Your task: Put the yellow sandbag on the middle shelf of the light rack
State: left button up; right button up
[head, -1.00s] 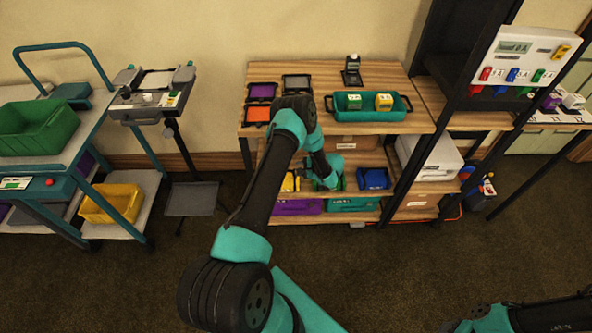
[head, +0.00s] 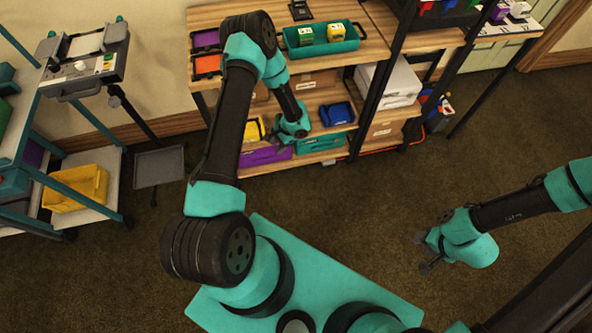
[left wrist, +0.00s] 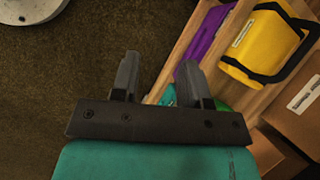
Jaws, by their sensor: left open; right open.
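The yellow sandbag (head: 254,129) sits on the middle shelf of the wooden light rack (head: 345,56), at its left end. In the left wrist view the yellow sandbag (left wrist: 262,42) shows black straps and a white label. My left gripper (head: 288,138) is at the front of that shelf, just right of the yellow sandbag and apart from it. Its fingers (left wrist: 160,65) are open with nothing between them. A green thing (left wrist: 221,104) shows partly behind one finger. My right gripper (head: 424,253) is open and empty above the floor at the right.
A blue sandbag (head: 337,114) lies further right on the middle shelf. A purple bin (head: 264,157) and a teal bin (head: 322,142) are below. A teal tray (head: 352,42) is on top. A cart with a yellow bin (head: 77,188) stands left. The floor in front is clear.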

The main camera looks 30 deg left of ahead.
pick_arm(q)
jog(key=s+d+r+n+t+h, duration=0.2)
jog(key=s+d+r+n+h, duration=0.1)
jog(key=s+d+r, duration=0.3)
jog(key=s+d+r+n+t+h, duration=0.3)
jog(key=s+d+r, duration=0.3)
jog(key=d, duration=0.5)
jog(key=shift+s+r+n+t+h, duration=0.3)
jog(key=shift+s+n, duration=0.15)
jog(key=shift+n, duration=0.15)
jog(key=shift+d, duration=0.1)
